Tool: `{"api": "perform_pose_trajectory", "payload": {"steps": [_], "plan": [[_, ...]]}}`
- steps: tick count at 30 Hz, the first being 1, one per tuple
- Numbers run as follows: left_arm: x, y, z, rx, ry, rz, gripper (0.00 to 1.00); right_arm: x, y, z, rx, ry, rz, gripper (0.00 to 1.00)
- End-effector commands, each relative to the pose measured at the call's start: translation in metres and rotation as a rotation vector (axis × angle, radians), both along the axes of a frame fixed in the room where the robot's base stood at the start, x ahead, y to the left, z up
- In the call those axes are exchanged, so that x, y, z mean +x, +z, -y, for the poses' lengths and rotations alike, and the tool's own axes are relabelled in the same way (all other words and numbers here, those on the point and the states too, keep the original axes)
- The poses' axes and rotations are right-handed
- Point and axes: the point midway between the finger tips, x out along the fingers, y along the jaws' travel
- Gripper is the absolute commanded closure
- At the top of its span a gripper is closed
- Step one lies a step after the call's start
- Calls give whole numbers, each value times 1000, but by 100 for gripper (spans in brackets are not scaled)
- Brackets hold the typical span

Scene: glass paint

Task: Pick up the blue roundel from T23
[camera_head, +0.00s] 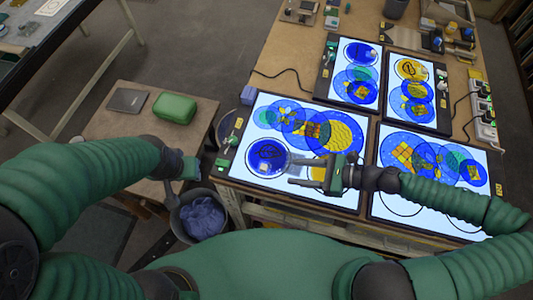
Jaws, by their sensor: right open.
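A dark blue roundel (262,158) lies flat at the lower left of the near-left light panel (238,172). It sits inside a black ring outline, with a paler patch in its middle. My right gripper (291,172) comes in from the right over this panel, fingers pointing left. Its fingers are apart with nothing between them, and the tips are close to the roundel's right edge. I cannot tell the height of the tips above the panel. My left gripper (188,168) is beside the small side table; its fingers are not clear. I cannot read a T23 label.
Three more lit panels with blue, teal and yellow roundels stand close by: near right (480,205), back middle (338,52) and back right (426,67). A green case (175,108) lies on the side table. A bin with a blue-grey bag (203,218) stands below.

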Motion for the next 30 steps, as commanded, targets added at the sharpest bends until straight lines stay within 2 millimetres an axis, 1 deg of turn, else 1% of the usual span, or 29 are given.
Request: {"api": "perform_pose_trajectory", "payload": {"steps": [1, 3, 6, 8, 11, 14, 16, 19, 25, 30], "plan": [[0, 1, 0, 0, 0, 0, 64, 4, -5, -12, 4, 4, -2, 55], [0, 1, 0, 0, 0, 0, 64, 9, -11, -27, 3, 6, -2, 55], [0, 2, 0, 0, 0, 0, 64, 14, -18, -40, 1, 2, -2, 55], [0, 2, 0, 0, 0, 0, 64, 15, -20, -44, 0, 1, -2, 55], [0, 6, 0, 0, 0, 0, 64, 18, -21, -56, 0, 3, 0, 55], [0, 12, 0, 0, -1, 1, 64, 23, -23, -75, 1, 6, -1, 55], [0, 12, 0, 0, -1, 1, 64, 27, -29, -85, 0, 4, -2, 55], [0, 12, 0, 0, 0, 1, 64, 30, -34, -93, -3, 2, -2, 55], [0, 12, 0, 0, 0, 0, 64, 31, -35, -92, -3, 0, -1, 55], [0, 12, 0, 0, 0, 0, 64, 30, -35, -92, -3, 0, -1, 77]]}}
